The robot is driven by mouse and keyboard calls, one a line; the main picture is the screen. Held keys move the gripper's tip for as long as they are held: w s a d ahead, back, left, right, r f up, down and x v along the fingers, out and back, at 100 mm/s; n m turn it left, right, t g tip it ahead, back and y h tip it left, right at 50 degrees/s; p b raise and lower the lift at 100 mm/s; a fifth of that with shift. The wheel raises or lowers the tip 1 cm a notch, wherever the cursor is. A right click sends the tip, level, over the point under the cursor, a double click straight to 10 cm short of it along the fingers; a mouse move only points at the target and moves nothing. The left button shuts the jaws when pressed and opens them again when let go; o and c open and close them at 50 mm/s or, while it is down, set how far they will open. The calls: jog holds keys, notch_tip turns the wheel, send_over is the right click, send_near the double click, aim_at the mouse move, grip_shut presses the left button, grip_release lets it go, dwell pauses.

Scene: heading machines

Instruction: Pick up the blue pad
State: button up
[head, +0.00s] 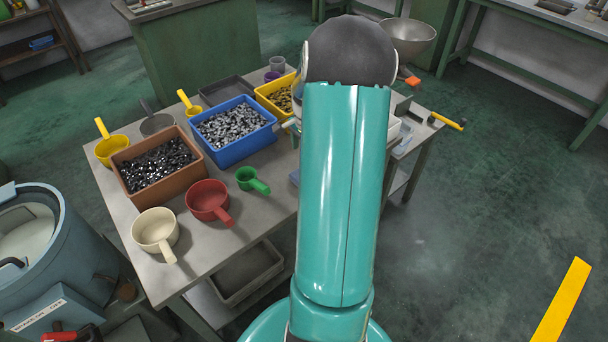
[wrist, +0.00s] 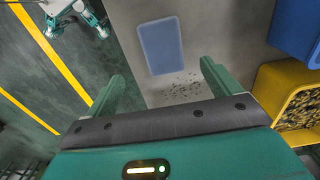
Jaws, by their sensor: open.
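The blue pad (wrist: 161,46) is a flat rounded rectangle on the grey tabletop in the wrist view. It lies ahead of my gripper (wrist: 163,71), in line with the gap between the two green fingers. The fingers are apart with nothing between them, and they do not touch the pad. In the head view, a small blue edge (head: 294,177) shows beside my arm and may be the pad; my arm hides the rest.
A blue bin of metal parts (head: 236,153), a yellow bin (wrist: 264,83), a brown bin (head: 135,188), and several scoops crowd the table (head: 200,256). Small dark bits (wrist: 182,88) lie near the pad. Open green floor (head: 460,200) is on the right.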

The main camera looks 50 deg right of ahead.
jog(key=f, duration=0.9)
jog(key=shift+w+d+f, duration=0.15)
jog(key=shift+w+f, duration=0.05)
jog(key=c, duration=1.1)
jog(key=shift+r, duration=0.5)
notch_tip(320, 180, up, 2)
jog(key=shift+r, duration=0.25)
jog(key=s+a+r, duration=0.6)
jog(key=s, duration=0.1)
jog(key=s+a+r, duration=0.3)
jog(key=shift+s+a+r, duration=0.1)
jog(key=shift+s+r, duration=0.2)
jog(key=shift+s, duration=0.05)
